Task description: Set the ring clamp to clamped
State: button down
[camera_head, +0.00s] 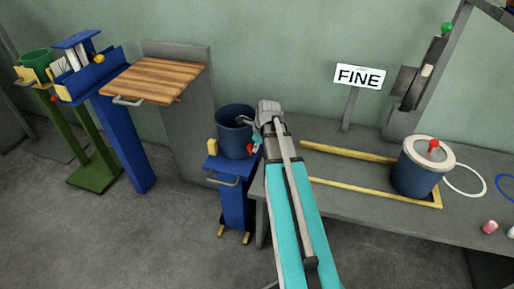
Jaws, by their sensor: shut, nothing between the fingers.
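A dark blue open-topped drum (232,140) stands on a blue pedestal (237,200) left of the bench. A small red part (250,149) shows at the drum's right side, partly hidden by my arm. A blue drum (416,176) with a white lid and a red knob (433,145) stands on the bench to the right. I cannot tell which part is the ring clamp, or its setting. My gripper (243,121) is shut and empty at the right rim of the open drum. I cannot tell whether it touches the drum.
A wooden shelf (154,80), a blue stand (125,142) and a green stand (93,172) are at left. The floor in front is clear.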

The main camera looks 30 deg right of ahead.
jog(key=shift+s+d, duration=0.4)
jog(key=shift+s, duration=0.3)
jog(key=s+d+p+v, duration=0.1)
jog(key=s+p+v, duration=0.1)
jog(key=p+v, duration=0.7)
jog(key=shift+s+r+p, duration=0.25)
jog(key=shift+r+p, duration=0.1)
jog(key=shift+r, duration=0.15)
jog(key=shift+d, duration=0.1)
dwell(0.4)
